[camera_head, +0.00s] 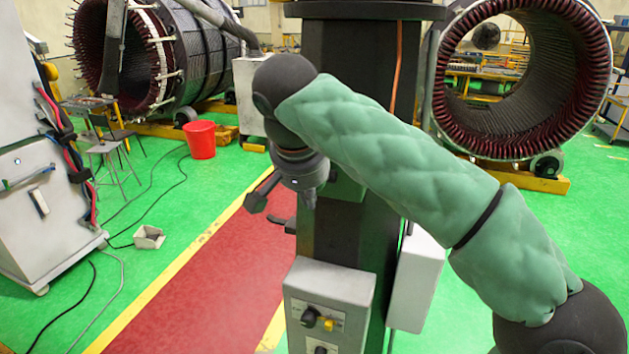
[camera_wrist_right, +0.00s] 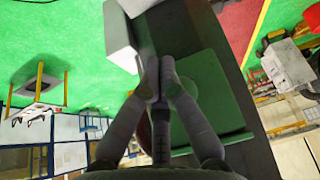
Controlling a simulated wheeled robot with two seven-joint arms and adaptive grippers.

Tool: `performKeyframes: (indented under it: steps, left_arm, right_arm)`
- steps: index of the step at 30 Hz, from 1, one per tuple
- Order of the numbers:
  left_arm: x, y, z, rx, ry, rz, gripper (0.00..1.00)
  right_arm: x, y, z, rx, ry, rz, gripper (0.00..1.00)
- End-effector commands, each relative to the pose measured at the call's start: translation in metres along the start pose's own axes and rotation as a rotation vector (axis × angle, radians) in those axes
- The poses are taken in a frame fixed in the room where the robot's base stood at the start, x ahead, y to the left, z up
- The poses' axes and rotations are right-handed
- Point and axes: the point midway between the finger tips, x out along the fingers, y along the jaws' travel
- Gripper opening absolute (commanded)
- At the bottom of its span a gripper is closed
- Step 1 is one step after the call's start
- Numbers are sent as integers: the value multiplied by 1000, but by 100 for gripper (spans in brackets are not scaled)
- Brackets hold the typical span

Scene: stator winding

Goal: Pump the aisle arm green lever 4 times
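My right arm comes in from the lower right in the head view, and its wrist and right gripper (camera_head: 308,203) are in front of the dark column (camera_head: 350,80). In the right wrist view, the two long grey fingers of the right gripper (camera_wrist_right: 159,66) run close together at their tips, with no object clearly seen between them. A flat green part (camera_wrist_right: 212,100) of the column is beside the fingers. A dark lever-like piece (camera_head: 258,197) sticks out left of the wrist. I cannot make out a green lever. My left gripper is not in view.
A grey control box (camera_head: 328,283) with knobs is low on the column. Large stators (camera_head: 205,55) stand at the back left and right (camera_head: 440,90). A red bucket (camera_head: 201,139) is on the green floor. A red aisle (camera_head: 215,280) runs left of the column.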

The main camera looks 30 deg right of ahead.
Motion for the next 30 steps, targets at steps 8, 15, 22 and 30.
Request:
performKeyframes:
  steps: [8, 15, 22, 30]
  left_arm:
    - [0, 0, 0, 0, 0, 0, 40]
    - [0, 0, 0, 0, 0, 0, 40]
    - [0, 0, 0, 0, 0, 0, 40]
    - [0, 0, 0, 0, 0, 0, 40]
  right_arm:
    - [-41, -2, 1, -1, 3, -5, 0]
    - [-68, 0, 1, -1, 2, -2, 0]
    - [-73, 0, 2, -1, 1, -1, 0]
    - [-72, 0, 2, 0, 1, -1, 0]
